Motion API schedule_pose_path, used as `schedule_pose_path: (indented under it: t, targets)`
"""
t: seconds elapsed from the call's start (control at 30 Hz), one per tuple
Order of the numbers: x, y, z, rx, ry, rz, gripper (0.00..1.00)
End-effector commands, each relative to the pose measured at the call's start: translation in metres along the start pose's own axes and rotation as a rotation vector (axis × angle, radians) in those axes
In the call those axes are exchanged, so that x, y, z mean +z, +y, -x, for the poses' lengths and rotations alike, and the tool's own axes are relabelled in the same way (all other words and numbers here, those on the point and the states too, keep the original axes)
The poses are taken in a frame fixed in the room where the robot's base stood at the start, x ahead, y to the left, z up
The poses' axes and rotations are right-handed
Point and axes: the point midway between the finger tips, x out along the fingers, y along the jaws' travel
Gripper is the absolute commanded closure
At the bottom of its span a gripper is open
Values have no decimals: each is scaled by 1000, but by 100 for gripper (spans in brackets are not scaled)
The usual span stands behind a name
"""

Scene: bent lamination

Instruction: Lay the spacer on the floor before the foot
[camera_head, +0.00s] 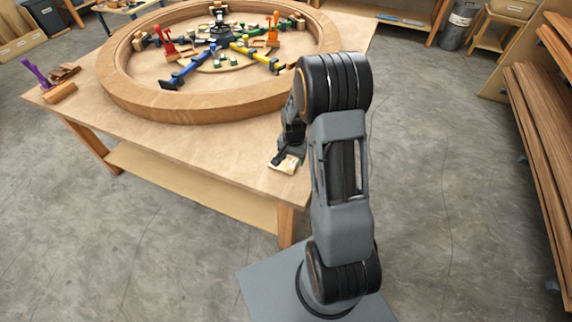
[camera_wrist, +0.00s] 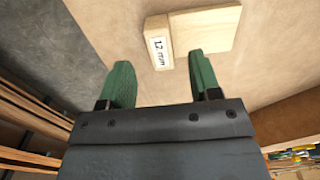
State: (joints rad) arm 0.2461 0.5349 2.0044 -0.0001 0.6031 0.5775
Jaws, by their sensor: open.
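The spacer (camera_wrist: 203,32) is a pale flat wooden piece with a thicker end block marked "12 mm". It lies on the tabletop near its front right corner, and in the head view it shows partly (camera_head: 291,164) beside my gripper (camera_head: 277,160). In the wrist view my gripper (camera_wrist: 161,80) has its two green fingers spread apart with nothing between them. The labelled block is just beyond the fingertips, nearer the right finger. Inside the wooden ring (camera_head: 215,108), several bars reach out from a dark hub; a blue bar (camera_head: 190,70) ends in a dark foot (camera_head: 171,85).
The wooden table (camera_head: 190,145) holds the ring, whose thick wall stands up from the top. Red (camera_head: 165,42) and orange (camera_head: 273,30) clamps stand inside it. A purple-handled tool (camera_head: 36,74) lies at the left corner. The table's front strip is mostly clear. Stacked boards (camera_head: 535,150) stand right.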

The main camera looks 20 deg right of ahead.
Motion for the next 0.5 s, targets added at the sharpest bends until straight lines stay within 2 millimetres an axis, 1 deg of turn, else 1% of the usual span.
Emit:
schedule_pose_path:
  t: [0.13, 0.23, 0.33, 0.5]
  targets:
    - [-2, 0, -19, 2, -2, 0, 43]
    - [-2, 0, -28, 1, 0, 0, 43]
    - [-2, 0, -32, 0, 0, 0, 43]
    - [-2, 0, -33, -1, 1, 0, 43]
